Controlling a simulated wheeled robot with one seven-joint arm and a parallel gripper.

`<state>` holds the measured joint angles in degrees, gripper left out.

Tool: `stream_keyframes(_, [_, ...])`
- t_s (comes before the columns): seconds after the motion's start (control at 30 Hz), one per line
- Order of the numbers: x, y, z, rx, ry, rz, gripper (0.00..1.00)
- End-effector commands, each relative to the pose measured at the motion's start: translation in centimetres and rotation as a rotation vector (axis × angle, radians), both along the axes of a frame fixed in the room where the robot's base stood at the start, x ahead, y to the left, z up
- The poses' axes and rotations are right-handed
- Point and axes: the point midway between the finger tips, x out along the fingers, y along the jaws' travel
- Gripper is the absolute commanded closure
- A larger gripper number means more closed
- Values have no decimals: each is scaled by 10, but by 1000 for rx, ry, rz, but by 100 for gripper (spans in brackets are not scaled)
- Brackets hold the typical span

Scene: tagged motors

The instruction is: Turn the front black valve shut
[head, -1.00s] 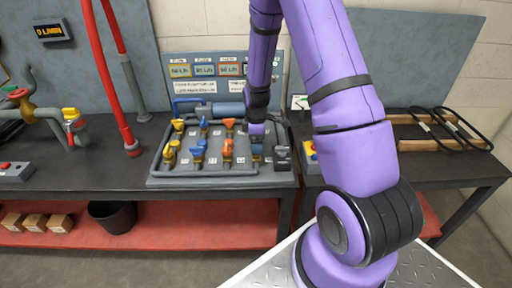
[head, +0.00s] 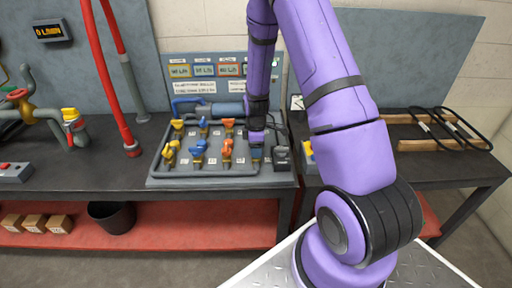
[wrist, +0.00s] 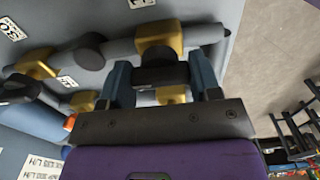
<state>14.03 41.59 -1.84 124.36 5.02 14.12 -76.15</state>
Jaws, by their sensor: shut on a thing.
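The front black valve's handle (wrist: 160,77) shows in the wrist view as a dark block lying between my two blue-grey fingers, in front of a brass valve body (wrist: 158,38). My gripper (wrist: 159,68) is shut on this black handle, with a finger at each end of it. In the head view my gripper (head: 257,152) reaches down at the right end of the front valve row and hides most of the black valve. How far the handle is turned cannot be told.
Left of my gripper are a front orange valve (head: 227,148), blue valve (head: 199,148) and yellow valve (head: 170,152), with more valves behind. A dark grey fitting (head: 281,157) is close on the right. A board with small displays (head: 205,72) rises behind.

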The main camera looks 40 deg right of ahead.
Motion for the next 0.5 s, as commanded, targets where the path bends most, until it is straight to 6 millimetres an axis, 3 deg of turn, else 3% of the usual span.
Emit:
stream_keyframes(0.27, [0, 0, 0, -1, -1, -66, 66])
stream_keyframes(0.5, [0, 0, 0, -1, -1, -233, 66])
